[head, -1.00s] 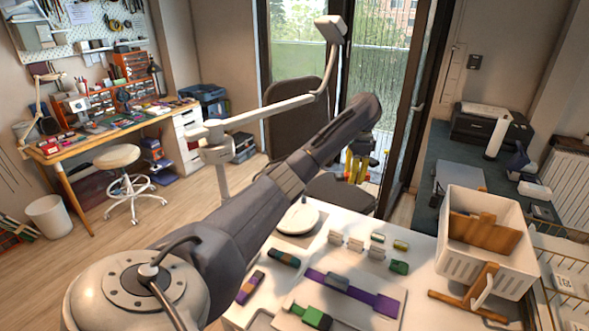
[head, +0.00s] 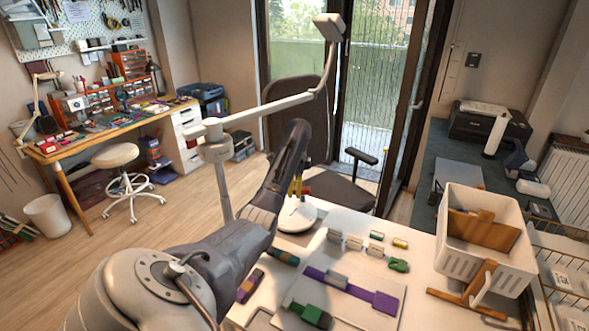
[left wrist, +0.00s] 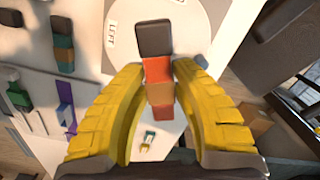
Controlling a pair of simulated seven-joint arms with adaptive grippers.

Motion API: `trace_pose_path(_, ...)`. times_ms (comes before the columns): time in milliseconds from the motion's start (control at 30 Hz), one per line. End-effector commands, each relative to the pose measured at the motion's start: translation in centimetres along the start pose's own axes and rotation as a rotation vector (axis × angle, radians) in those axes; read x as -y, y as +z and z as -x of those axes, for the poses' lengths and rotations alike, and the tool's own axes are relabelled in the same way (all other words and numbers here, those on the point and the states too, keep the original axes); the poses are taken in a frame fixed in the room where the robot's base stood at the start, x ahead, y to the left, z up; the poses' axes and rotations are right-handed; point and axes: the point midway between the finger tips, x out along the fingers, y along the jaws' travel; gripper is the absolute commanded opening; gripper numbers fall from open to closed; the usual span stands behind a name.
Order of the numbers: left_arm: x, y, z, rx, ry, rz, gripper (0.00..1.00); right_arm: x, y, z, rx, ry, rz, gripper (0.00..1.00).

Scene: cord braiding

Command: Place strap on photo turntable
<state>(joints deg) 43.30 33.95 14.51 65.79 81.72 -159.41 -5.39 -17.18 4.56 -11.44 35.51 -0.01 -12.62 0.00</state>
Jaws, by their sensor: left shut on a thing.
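My left gripper (head: 295,188) has yellow fingers and is over the back of the white table in the head view. In the left wrist view, the left gripper (left wrist: 159,75) is shut on a strap (left wrist: 158,72) with red and orange bands and a dark end block. The dark end reaches over the round, pale photo turntable (left wrist: 195,28), which also shows in the head view (head: 299,216). I cannot tell whether the strap touches it. My right gripper is out of view.
A green and orange strap (head: 284,257) lies near the turntable. A purple strap (head: 384,303) lies on a white board, with small clips (head: 354,243) behind it. A white bin (head: 461,255) and a wooden stand (head: 481,279) are at right. A lamp arm (head: 270,108) rises behind the turntable.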

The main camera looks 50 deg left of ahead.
Motion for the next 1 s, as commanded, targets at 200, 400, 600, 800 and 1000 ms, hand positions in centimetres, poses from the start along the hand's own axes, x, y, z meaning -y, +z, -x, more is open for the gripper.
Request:
trace_pose_path(200, -0.2, -0.1, -1.2, 0.0, 0.009, 0.001, 0.0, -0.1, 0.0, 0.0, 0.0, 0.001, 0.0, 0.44)
trace_pose_path(400, -0.4, 0.0, -2.6, 0.007, 0.016, 0.001, 0.0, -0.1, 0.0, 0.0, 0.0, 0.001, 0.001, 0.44)
trace_pose_path(600, -0.4, 0.0, -4.1, 0.007, 0.014, 0.001, 0.0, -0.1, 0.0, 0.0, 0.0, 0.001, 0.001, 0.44)
trace_pose_path(800, -0.4, -0.1, -4.9, 0.005, 0.015, 0.0, 0.0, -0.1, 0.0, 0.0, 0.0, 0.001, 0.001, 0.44)
trace_pose_path(1000, -0.5, -0.1, -6.6, 0.006, 0.016, 0.001, 0.0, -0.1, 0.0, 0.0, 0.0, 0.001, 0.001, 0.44)
